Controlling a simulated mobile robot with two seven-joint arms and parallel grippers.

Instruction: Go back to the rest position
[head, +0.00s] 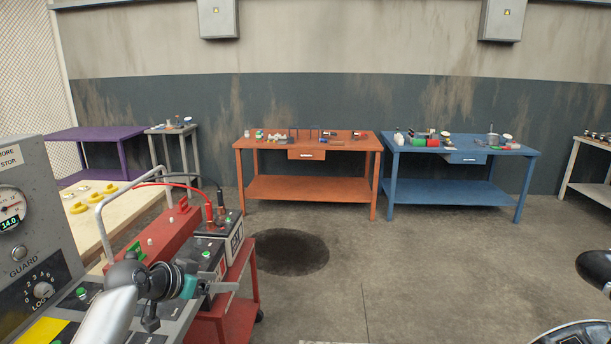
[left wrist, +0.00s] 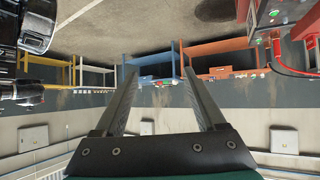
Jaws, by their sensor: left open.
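My left gripper (head: 222,287) is at the lower left of the head view, in front of the control panel and the red cart. In the left wrist view its two fingers (left wrist: 160,78) stand wide apart with nothing between them. My left arm comes in from the bottom left. Dark, rounded parts at the right edge of the head view seem to belong to my right arm, but no right fingers show.
A grey control panel (head: 25,220) and a red cart (head: 240,300) with battery-like boxes are close on the left. An orange workbench (head: 308,187) and a blue workbench (head: 455,192) stand along the far wall. The concrete floor (head: 420,270) in the middle is clear.

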